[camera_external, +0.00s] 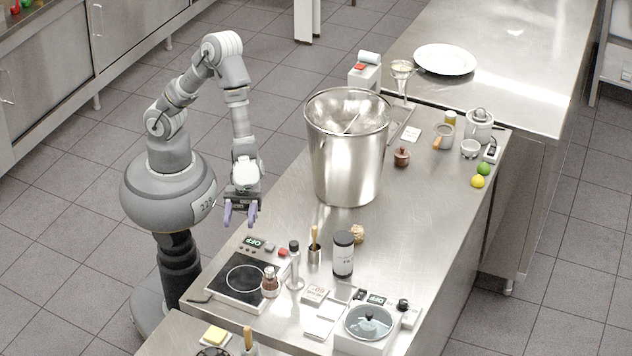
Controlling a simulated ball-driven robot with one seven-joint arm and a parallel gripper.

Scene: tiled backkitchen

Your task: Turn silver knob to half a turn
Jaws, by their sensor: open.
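My gripper (240,214) hangs at the left edge of the steel counter, with its two purple fingers pointing down. The fingers are apart with nothing between them. A hotplate (222,284) with an OFF display stands on the counter below and in front of the gripper. A small silver-grey knob (268,247) appears to sit on its back panel, between the display and a red button (283,252). It is too small to read its angle. The gripper is above and left of the panel, apart from it.
A large steel pot (345,165) stands behind and right of the gripper. A second appliance (370,325) has an OFF display and a dark knob (403,304).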

